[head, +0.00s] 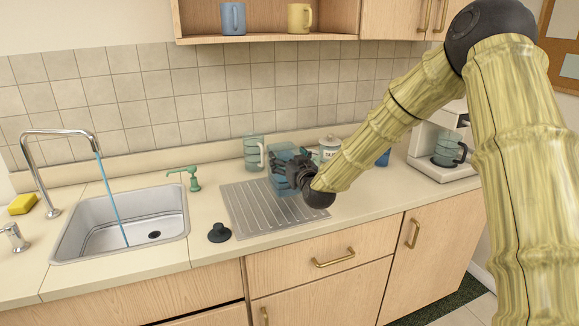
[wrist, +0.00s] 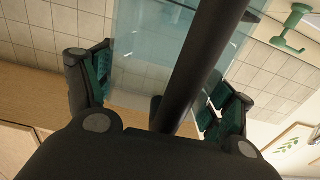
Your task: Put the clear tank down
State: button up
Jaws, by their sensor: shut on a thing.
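The clear tank (head: 281,186) is a bluish see-through box, partly hidden behind my gripper (head: 290,168) in the head view. It is at the back part of the ribbed metal drainboard (head: 262,218); I cannot tell whether its base touches the board. My gripper is shut on the tank. In the wrist view the gripper (wrist: 160,92) has its dark green-padded fingers on either side of the tank's clear wall (wrist: 150,40). A dark bar crosses in front of that wall.
A clear jug (head: 252,152) stands left of the tank, a sugar jar (head: 329,147) to the right. The sink (head: 95,225) has water running from its tap (head: 55,135). A black plug (head: 219,233) sits left of the drainboard. A coffee machine (head: 432,158) stands right. The front drainboard is bare.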

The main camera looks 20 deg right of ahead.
jog(key=shift+f+p, duration=0.45)
jog(key=shift+f, duration=1.45)
jog(key=o, duration=1.3)
jog(key=shift+o, duration=0.2)
jog(key=shift+r, duration=0.25)
jog(key=s+b, duration=0.2)
jog(key=s, duration=1)
jog(key=shift+d, duration=0.2)
jog(key=shift+f, duration=0.1)
